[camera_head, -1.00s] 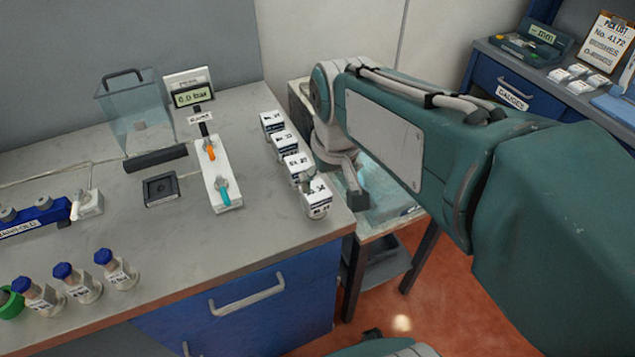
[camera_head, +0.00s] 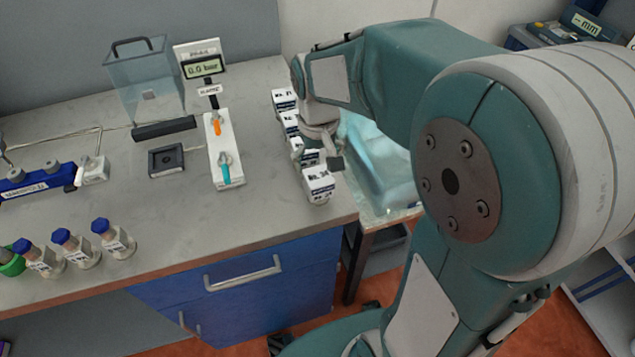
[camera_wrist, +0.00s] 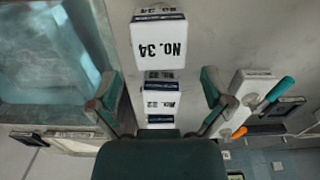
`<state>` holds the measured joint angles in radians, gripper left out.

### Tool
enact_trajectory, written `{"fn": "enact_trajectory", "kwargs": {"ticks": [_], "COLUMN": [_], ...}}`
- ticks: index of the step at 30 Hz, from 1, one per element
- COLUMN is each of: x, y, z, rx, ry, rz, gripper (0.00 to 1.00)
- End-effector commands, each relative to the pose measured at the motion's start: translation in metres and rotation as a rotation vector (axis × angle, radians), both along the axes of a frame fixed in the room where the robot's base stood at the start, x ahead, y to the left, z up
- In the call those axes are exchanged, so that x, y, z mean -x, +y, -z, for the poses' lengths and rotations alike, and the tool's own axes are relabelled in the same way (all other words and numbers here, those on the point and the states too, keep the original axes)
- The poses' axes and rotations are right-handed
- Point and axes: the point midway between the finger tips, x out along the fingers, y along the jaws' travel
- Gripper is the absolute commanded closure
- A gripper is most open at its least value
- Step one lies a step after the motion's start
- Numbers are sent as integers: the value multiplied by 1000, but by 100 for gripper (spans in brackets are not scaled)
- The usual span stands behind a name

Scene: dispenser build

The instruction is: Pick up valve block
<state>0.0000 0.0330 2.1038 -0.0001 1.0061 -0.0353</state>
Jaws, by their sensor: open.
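Several white numbered blocks stand in a row along the bench's right edge. The nearest, "No. 34" (camera_head: 318,184), also shows large in the wrist view (camera_wrist: 158,45). Another block (camera_head: 304,152) stands behind it, partly covered by my gripper. No label in view names a valve block, so I cannot tell which block it is. My gripper (camera_wrist: 162,92) is open and empty, its two fingers spread on either side of the row in the wrist view. In the head view my gripper (camera_head: 322,146) is over the row's middle, partly hiding the blocks.
Left of the row is a white strip (camera_head: 222,165) with orange and teal handles. A gauge display (camera_head: 201,67), a clear tank (camera_head: 145,85) and a black square fixture (camera_head: 166,160) stand farther left. Blue-capped bottles (camera_head: 111,240) are at the front left. A clear bluish bin (camera_head: 375,160) is right.

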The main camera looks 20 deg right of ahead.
Motion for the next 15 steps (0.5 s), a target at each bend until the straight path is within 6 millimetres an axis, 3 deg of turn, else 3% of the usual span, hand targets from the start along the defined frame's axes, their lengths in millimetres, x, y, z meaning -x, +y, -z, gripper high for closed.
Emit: {"fn": "enact_trajectory", "kwargs": {"ticks": [9,15], "x": [3,2], "y": [1,1], "z": [42,53], "rx": [-1,-1], "ry": [3,-2], "rz": [0,0], "gripper": [0,0]}}
